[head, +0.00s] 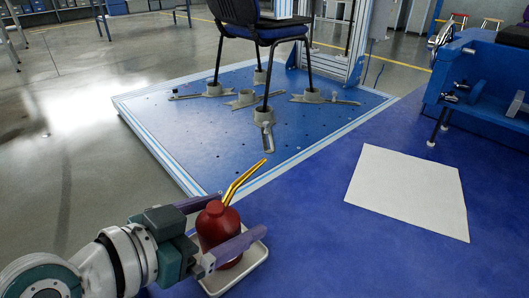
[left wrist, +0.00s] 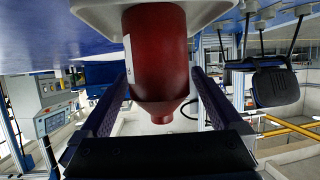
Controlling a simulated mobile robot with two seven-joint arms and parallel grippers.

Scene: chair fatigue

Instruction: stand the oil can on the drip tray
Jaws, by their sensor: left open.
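The red oil can (head: 216,226) with a brass spout (head: 242,180) stands upright on the white drip tray (head: 256,264) on the blue surface. My left gripper (head: 241,214) reaches in from the left, its open purple fingers on either side of the can. In the left wrist view, which is upside down, the can (left wrist: 158,50) lies between the spread fingers (left wrist: 162,76), with gaps visible beside it. Its base meets the tray (left wrist: 98,14) at the top. Part of the can and tray is hidden behind the near finger. My right gripper is not in view.
A white sheet (head: 408,190) lies flat to the right on the blue surface. Beyond is a blue platform (head: 190,125) with a chair (head: 262,30) held in metal foot clamps. A blue bench-like unit (head: 480,85) stands at the right. The blue surface between can and sheet is clear.

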